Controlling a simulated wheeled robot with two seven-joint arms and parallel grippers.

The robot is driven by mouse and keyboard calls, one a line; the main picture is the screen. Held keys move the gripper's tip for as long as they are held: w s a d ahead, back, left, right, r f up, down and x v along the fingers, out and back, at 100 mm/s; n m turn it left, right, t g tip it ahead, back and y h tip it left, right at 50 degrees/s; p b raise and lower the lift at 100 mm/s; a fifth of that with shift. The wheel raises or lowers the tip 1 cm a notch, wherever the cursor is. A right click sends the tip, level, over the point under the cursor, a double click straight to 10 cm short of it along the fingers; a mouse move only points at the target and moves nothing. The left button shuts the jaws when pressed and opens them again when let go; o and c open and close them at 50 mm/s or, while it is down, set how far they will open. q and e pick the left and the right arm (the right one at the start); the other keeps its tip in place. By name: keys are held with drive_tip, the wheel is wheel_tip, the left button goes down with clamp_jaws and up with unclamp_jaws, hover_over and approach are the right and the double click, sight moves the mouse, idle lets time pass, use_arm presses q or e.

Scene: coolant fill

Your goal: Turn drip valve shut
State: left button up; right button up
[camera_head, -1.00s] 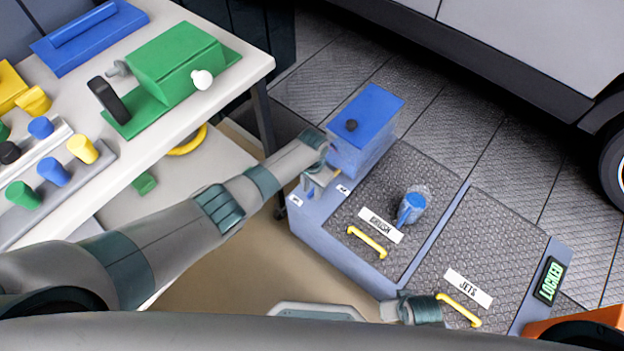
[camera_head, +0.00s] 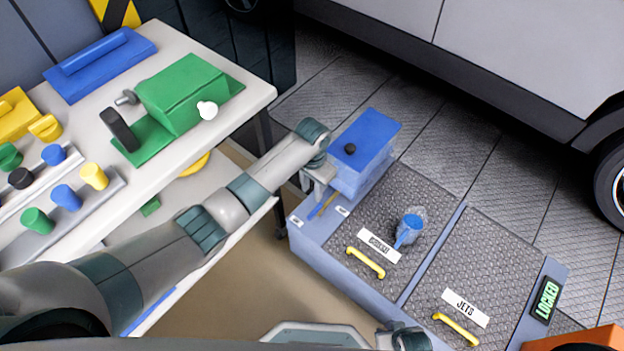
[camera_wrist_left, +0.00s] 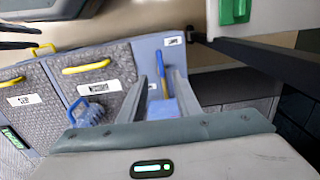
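The drip valve appears to be a slim blue and yellow lever (camera_head: 322,207) on the machine's pale blue ledge, just below the blue tank (camera_head: 367,135). In the left wrist view the lever (camera_wrist_left: 165,82) shows as a blue bar between my fingers. My left gripper (camera_head: 317,192) is beside the tank, above the lever. Its two fingers (camera_wrist_left: 164,100) stand apart with a gap around the lever; I cannot tell whether either touches it.
The machine has two grey mesh lids with yellow handles (camera_head: 365,263) (camera_head: 456,329) and a "LOCKED" display (camera_head: 546,299). A white workbench (camera_head: 240,84) with a green device (camera_head: 182,95) stands left. A vehicle is behind.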

use_arm(q)
drive_tip(key=shift+r, duration=1.7)
use_arm(e)
drive_tip(key=shift+w+a+r, duration=0.1)
drive_tip(key=shift+w+a, duration=0.05)
drive_tip(key=shift+w, duration=0.05)
